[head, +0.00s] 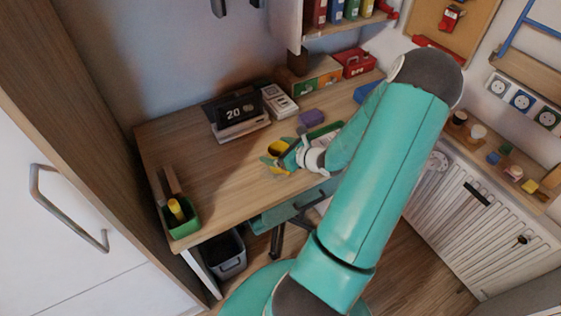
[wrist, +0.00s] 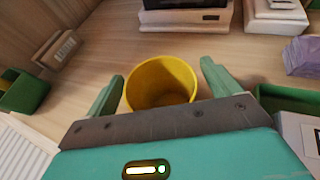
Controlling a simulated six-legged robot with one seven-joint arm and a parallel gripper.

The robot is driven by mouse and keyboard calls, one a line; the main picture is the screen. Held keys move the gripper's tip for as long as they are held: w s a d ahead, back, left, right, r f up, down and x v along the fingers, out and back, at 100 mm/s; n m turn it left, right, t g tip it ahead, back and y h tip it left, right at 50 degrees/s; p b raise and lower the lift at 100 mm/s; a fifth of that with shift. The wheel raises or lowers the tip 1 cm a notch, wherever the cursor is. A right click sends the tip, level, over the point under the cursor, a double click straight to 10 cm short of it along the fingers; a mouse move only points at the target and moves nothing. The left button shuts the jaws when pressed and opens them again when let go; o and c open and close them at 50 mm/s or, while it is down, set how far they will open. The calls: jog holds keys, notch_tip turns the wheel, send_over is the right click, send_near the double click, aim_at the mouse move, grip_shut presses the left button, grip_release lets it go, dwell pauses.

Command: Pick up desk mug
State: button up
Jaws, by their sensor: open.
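The desk mug (wrist: 160,84) is a yellow cup standing upright on the wooden desk, seen from above in the wrist view. In the head view the yellow mug (head: 276,148) is partly hidden by my gripper. My gripper (wrist: 162,80) is open, with one green finger to the left of the mug and one to the right. Small gaps show between the fingers and the mug. The mug's near lower side is hidden behind the gripper body. In the head view my gripper (head: 274,161) is at the mug, above the desk.
The desk (head: 185,147) holds a flip clock (head: 238,112) and a grey device (head: 278,101) behind the mug, a purple block (head: 312,117) to the right, and a green box (head: 183,217) at the left corner. The desk's left part is mostly clear.

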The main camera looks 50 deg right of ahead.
jog(key=c, duration=1.2)
jog(key=shift+o, duration=0.2)
jog(key=shift+r, duration=0.1)
